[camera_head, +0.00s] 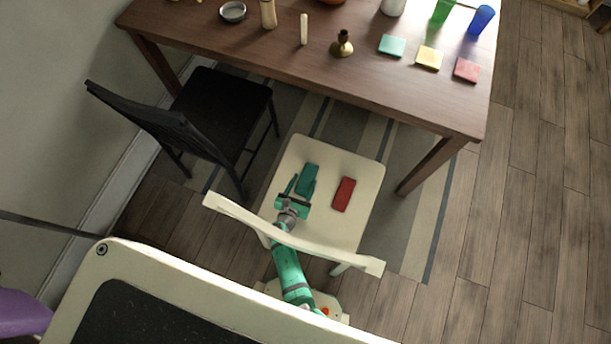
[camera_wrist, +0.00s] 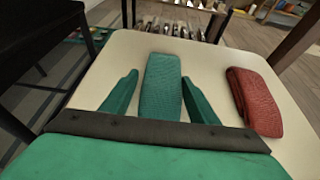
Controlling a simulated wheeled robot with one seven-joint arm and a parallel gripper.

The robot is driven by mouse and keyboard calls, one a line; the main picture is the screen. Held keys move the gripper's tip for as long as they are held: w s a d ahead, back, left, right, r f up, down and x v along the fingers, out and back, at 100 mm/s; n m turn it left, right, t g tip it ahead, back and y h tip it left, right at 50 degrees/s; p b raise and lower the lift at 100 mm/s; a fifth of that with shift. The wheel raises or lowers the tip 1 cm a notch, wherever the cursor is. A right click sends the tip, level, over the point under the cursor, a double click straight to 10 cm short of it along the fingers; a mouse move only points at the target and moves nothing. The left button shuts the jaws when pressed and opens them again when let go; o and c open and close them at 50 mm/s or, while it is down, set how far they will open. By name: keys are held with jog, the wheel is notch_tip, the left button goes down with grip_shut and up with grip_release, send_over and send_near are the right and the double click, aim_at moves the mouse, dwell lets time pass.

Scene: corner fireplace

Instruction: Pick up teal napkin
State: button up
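A folded teal napkin (camera_head: 308,179) lies on the seat of the cream chair (camera_head: 358,170). It also shows in the wrist view (camera_wrist: 161,88), lying lengthwise away from me. My gripper (camera_head: 302,186) is just above the seat, at the near end of the napkin. In the wrist view my gripper (camera_wrist: 160,92) is open, with one teal finger on each side of the napkin. Gaps show between the fingers and the cloth. I cannot tell how high the fingertips are above the seat.
A folded red napkin (camera_head: 344,194) lies on the same seat, to the right. The chair's backrest (camera_head: 290,236) crosses under or beside my arm. The wooden table (camera_head: 300,70) stands beyond, with smaller teal, yellow and red squares on it. A black chair (camera_head: 217,113) stands left.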

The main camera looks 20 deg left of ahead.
jog(key=shift+d, duration=0.1)
jog(key=c, duration=0.5)
jog(key=shift+d, duration=0.25)
jog(key=shift+a+r, duration=0.1)
jog(key=shift+r, duration=0.05)
